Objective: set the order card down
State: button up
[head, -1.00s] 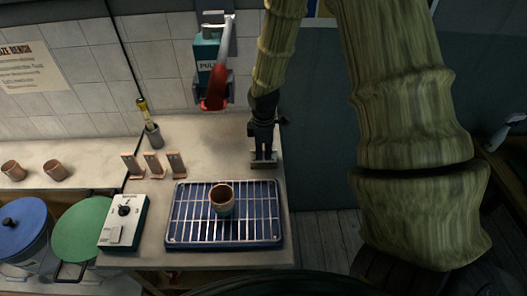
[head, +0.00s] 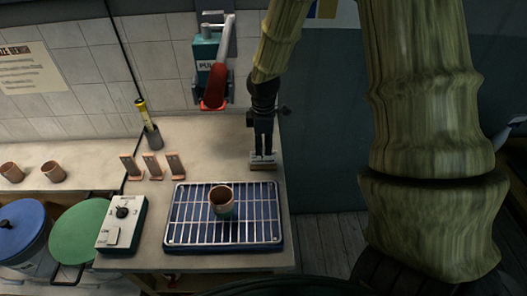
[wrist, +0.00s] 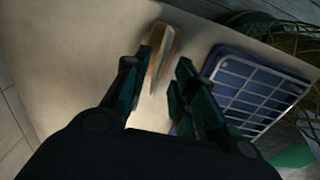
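A small slotted block (head: 262,163), tan and pale in the wrist view (wrist: 160,55), stands on the worktop at its back right. I cannot tell whether the order card is the pale strip in it or whether it is a holder alone. My gripper (head: 263,152) points down just above this block. In the wrist view its two fingers (wrist: 162,72) are apart, with the block's end showing between and beyond them, closer to the left finger. No card is clearly held.
A blue tray with a wire rack (head: 183,228) bears a two-toned cup (head: 221,203) in front of the gripper. Three copper stands (head: 152,166), a control box (head: 122,225) and a pot with a yellow-handled tool (head: 152,135) are left. A red lever (head: 213,90) hangs on the wall.

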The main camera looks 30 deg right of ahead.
aim_at(264, 152)
notch_tip(264, 152, up, 8)
jog(key=b, duration=0.2)
dwell(0.4)
dwell(0.5)
